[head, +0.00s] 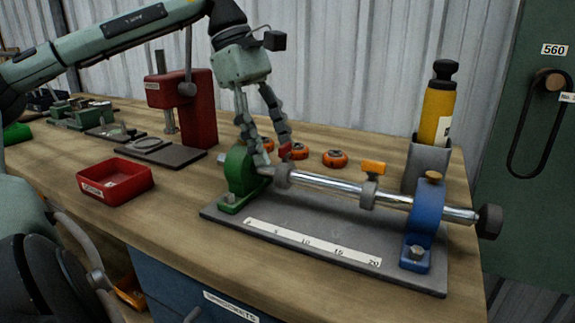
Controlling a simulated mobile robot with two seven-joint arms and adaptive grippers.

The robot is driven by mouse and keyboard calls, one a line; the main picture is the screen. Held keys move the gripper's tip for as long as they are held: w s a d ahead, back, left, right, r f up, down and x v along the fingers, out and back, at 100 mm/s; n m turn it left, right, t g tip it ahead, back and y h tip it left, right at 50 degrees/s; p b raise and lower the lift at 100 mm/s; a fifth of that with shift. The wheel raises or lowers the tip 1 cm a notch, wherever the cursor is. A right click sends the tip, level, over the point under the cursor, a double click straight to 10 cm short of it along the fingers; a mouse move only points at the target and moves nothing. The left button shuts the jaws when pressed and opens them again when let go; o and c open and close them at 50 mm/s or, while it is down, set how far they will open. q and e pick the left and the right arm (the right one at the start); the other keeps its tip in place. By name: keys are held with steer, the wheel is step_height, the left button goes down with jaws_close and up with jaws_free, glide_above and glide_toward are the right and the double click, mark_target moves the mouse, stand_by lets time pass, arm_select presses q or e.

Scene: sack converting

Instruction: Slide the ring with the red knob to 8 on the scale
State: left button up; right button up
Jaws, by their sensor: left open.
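A steel shaft (325,183) runs between a green support (240,172) on the left and a blue support (426,215) on the right. A grey ring (282,177) sits on the shaft near the green support, with a red knob (286,150) above it, partly hidden by a finger. A second grey ring (368,194) with an orange knob (373,167) sits further right. A white scale (312,242), marked 0 to 20, lies on the base plate (340,222). My left gripper (274,158) is open, pointing down, its fingers at the red knob; contact is unclear.
A red tray (115,181) and a red press (188,105) stand to the left. Orange-and-black round parts (335,158) lie behind the shaft. A yellow bottle (437,112) stands in a grey holder at the back right. The wooden bench (175,215) is clear left of the plate.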

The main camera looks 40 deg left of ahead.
mark_target(280, 163)
arm_select(q)
steer(key=x, duration=0.5)
steer(key=shift+c, duration=0.3)
steer(key=shift+r, duration=0.1)
jaws_close()
